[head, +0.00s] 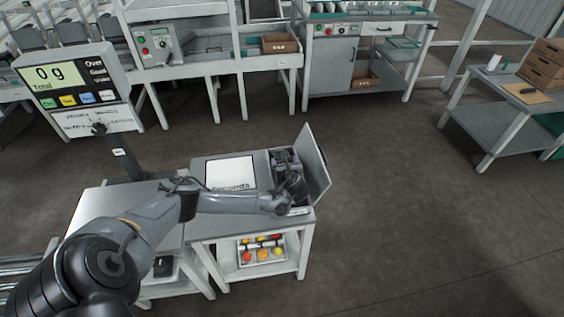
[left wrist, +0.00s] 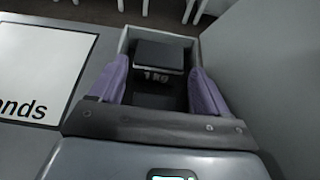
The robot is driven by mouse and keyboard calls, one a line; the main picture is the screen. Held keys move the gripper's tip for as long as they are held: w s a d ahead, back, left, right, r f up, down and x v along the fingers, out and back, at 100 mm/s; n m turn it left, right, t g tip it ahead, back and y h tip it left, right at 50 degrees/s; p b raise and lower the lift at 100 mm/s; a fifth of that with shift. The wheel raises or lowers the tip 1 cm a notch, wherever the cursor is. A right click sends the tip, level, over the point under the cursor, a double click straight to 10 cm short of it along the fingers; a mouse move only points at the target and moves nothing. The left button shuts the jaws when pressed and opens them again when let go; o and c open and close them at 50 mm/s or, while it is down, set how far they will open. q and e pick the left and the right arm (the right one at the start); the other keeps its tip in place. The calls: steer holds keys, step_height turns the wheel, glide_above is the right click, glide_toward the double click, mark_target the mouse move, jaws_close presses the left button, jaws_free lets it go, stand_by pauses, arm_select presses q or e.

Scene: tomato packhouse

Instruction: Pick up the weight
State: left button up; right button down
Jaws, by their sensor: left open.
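The weight (left wrist: 160,57) is a dark block marked "1 kg". In the left wrist view it sits inside a light-walled box (left wrist: 124,40) at the right of the table top. My left gripper (left wrist: 162,88) is open, with its purple fingers pointing into the box. The fingertips are apart on either side of the weight's near part; I cannot tell whether they touch it. In the head view the left gripper (head: 286,160) is over the box and hides the weight. My right gripper is not in view.
An open lid or panel (head: 314,165) stands upright just right of the box. A white sheet reading "Seconds" (head: 231,172) lies to the left on the table. A display reading "0 g" (head: 55,76) stands at the left. Produce lies in a tray (head: 241,262) below.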

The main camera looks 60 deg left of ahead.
arm_select(q)
steer(key=b+x, duration=0.1)
steer(key=x, duration=0.1)
steer(key=shift+a+f, duration=0.2)
steer(key=shift+w+a+f+b, duration=0.1)
steer(key=shift+w+a+b, duration=0.2)
steer(key=shift+a, duration=0.25)
steer(key=c, duration=1.4)
jaws_close()
